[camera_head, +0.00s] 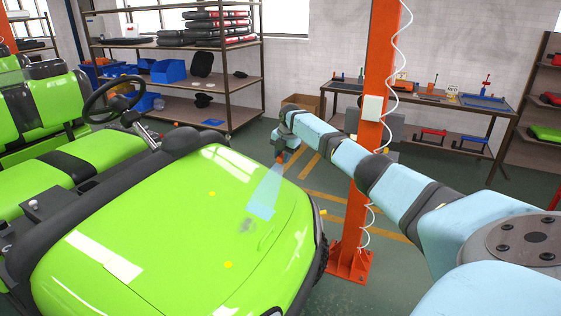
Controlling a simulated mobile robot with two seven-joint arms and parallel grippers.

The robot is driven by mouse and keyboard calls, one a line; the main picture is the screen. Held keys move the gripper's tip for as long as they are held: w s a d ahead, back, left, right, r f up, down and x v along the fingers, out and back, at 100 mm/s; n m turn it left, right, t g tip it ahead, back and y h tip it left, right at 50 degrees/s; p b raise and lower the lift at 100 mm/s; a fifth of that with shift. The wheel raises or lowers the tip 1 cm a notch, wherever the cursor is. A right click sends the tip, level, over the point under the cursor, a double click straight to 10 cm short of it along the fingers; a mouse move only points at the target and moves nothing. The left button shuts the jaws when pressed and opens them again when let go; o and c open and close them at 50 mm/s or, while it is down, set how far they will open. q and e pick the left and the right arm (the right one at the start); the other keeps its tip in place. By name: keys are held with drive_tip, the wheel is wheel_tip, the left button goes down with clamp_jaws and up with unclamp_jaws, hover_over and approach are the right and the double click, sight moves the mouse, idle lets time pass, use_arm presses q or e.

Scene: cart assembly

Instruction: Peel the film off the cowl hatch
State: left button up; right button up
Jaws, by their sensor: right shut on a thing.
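The green cowl (130,262) of the cart fills the lower left, with a hatch outline (268,238) on its right part. A translucent blue film (265,192) hangs as a narrow strip from my right gripper (281,155) down to the hatch area. The gripper is shut on the film's upper end, above the cowl's far right edge. The film's lower end is near a greyish smudge (247,225) on the cowl; I cannot tell how much of it still touches. My left gripper is not in view.
A steering wheel (112,99) and green seats (60,170) are at the left. An orange post (372,120) with a coiled white cable stands just behind my right arm. A shelf rack (245,78) and a workbench (425,98) line the back wall.

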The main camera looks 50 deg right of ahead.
drive_tip(key=shift+w+d+r+b, duration=0.15)
drive_tip(key=shift+d+r+b, duration=0.2)
drive_tip(key=shift+d, duration=0.15)
drive_tip(key=shift+w+d+r+b, duration=0.1)
drive_tip(key=shift+d+r+b, duration=0.1)
drive_tip(key=shift+d+b, duration=0.25)
use_arm(q)
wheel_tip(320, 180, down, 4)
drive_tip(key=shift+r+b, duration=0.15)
drive_tip(key=shift+b, duration=0.8)
use_arm(e)
drive_tip(key=shift+w+d+r, duration=0.1)
drive_tip(key=shift+d+r, duration=0.2)
drive_tip(key=shift+d, duration=0.35)
drive_tip(key=shift+w+d+r, duration=0.1)
drive_tip(key=shift+d+r, duration=0.2)
drive_tip(key=shift+d, duration=0.3)
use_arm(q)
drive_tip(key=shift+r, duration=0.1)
use_arm(e)
drive_tip(key=shift+r, duration=0.15)
